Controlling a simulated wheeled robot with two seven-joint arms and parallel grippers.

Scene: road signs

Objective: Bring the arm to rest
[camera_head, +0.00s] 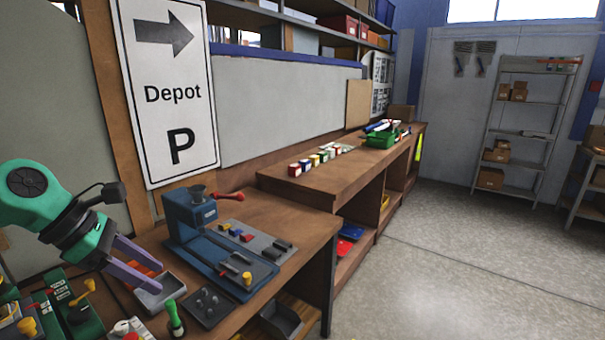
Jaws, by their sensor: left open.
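My left arm comes in from the left, green with a dark grey wrist. Its left gripper (150,278) has purple-grey fingers and is open. It hangs above the near left part of the wooden workbench (292,222), in front of a small grey tray (162,292) that it partly overlaps in the picture. I see nothing held between the fingers. My right gripper is not in view.
A blue press (190,225) with a red-handled lever stands on the bench. A white Depot sign (168,90) is on the wall. A green-handled tool (175,318) stands near the gripper. A farther bench holds a green bin (381,139). The floor (460,270) at right is clear.

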